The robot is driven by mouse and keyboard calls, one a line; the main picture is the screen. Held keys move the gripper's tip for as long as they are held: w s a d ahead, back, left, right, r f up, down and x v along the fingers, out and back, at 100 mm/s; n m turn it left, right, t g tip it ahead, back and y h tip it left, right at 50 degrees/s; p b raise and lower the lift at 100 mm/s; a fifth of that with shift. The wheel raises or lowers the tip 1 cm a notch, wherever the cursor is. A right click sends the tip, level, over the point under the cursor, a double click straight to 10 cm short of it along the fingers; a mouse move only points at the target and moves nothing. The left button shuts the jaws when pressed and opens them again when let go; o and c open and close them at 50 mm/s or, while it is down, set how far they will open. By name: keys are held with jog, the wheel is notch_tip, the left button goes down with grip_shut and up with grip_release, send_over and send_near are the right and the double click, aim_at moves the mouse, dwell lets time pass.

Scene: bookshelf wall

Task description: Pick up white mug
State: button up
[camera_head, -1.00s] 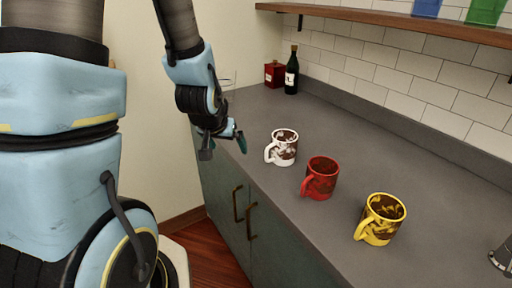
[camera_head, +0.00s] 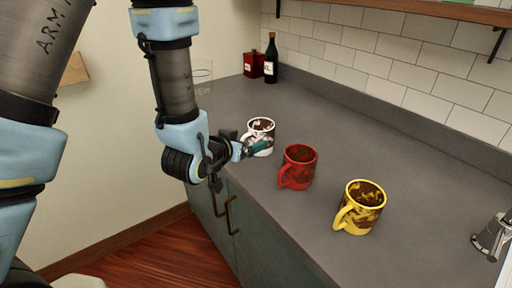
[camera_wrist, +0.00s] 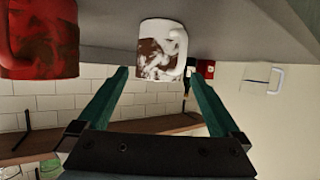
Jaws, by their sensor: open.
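The white mug (camera_head: 261,131), with brown patches, stands upright on the grey counter in the head view. My gripper (camera_head: 250,146) is at its near left side, with a teal finger overlapping the mug's lower part. In the wrist view, which is upside down, the white mug (camera_wrist: 158,55) shows ahead, between the lines of the two teal fingers. Its handle is at the right there. My gripper (camera_wrist: 159,76) is open and nothing is held. I cannot tell whether a finger touches the mug.
A red mug (camera_head: 298,167) and a yellow mug (camera_head: 361,207) stand to the right on the counter (camera_head: 410,170). A shelf (camera_head: 440,10) hangs above.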

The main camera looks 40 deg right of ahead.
aim_at(256, 137)
jog(key=b, duration=0.1)
jog(key=d+b, duration=0.1)
jog(key=shift+w+f+b, duration=0.2)
jog(key=shift+f+b, duration=0.15)
jog(key=shift+f, duration=0.05)
jog(key=shift+d, duration=0.25)
jog(key=shift+p+x, duration=0.9)
jog(key=shift+x, duration=0.65)
jog(key=shift+p+x, duration=1.1)
jog(key=shift+x, duration=1.15)
jog(key=c, duration=1.3)
jog(key=shift+c, duration=0.9)
jog(key=shift+w+r, duration=0.1)
jog(key=shift+r, duration=0.1)
